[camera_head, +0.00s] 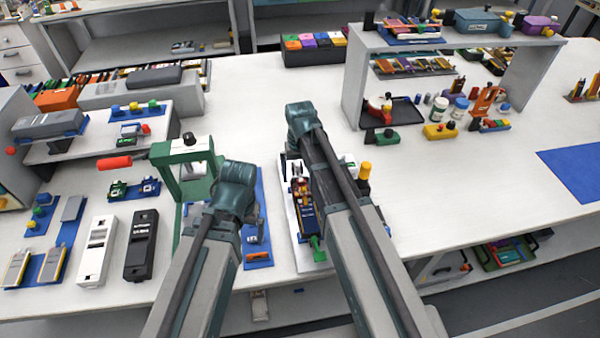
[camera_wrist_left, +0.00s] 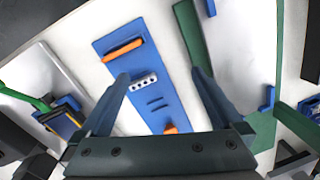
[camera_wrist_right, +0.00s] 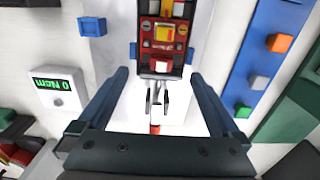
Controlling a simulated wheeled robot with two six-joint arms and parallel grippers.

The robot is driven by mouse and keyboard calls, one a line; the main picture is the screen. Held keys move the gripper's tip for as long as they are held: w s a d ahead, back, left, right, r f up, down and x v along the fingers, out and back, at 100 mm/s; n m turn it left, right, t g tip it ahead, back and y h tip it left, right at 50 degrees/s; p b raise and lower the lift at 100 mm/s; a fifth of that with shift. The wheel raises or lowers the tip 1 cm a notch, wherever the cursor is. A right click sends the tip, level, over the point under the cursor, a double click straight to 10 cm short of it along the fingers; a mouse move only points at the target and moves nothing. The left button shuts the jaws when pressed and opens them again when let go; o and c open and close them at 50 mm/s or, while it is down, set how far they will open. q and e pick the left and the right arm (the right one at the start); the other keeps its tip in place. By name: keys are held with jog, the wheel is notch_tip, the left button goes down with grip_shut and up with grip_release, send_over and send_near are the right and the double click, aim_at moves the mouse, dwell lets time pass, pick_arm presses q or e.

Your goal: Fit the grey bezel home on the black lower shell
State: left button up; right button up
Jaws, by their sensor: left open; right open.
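A black shell (camera_wrist_right: 143,66) with red, yellow and white parts inside lies on the white fixture (camera_wrist_right: 120,30) in the right wrist view; in the head view (camera_head: 305,215) my right arm partly covers it. My right gripper (camera_wrist_right: 165,85) is open and empty over its near end, with a small metal clamp between the fingers. My left gripper (camera_wrist_left: 158,78) is open above a blue holder (camera_wrist_left: 115,45) with orange clips and a small light block with holes. I cannot single out the grey bezel with certainty; grey flat pieces (camera_head: 72,208) lie on blue holders at the left.
A green press frame (camera_head: 165,155) stands left of my left gripper. A white casing (camera_head: 97,250) and a black casing (camera_head: 140,243) lie at the left front. A meter (camera_wrist_right: 57,88) reads 0 Ncm beside the fixture.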

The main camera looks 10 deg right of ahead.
aim_at(300, 177)
pick_arm(q)
jog(key=shift+r, duration=0.1)
pick_arm(e)
jog(key=shift+r, duration=0.1)
pick_arm(q)
notch_tip(300, 177, up, 14)
jog(key=p, duration=1.4)
pick_arm(e)
notch_tip(300, 177, up, 14)
jog(key=shift+f, duration=0.2)
pick_arm(q)
jog(key=shift+f, duration=0.3)
pick_arm(e)
jog(key=shift+f, duration=0.15)
pick_arm(q)
notch_tip(300, 177, down, 13)
jog(key=b, duration=1.3)
jog(key=shift+f+b, duration=0.1)
jog(key=shift+b, duration=0.2)
pick_arm(e)
notch_tip(300, 177, down, 13)
jog(key=shift+f, duration=0.1)
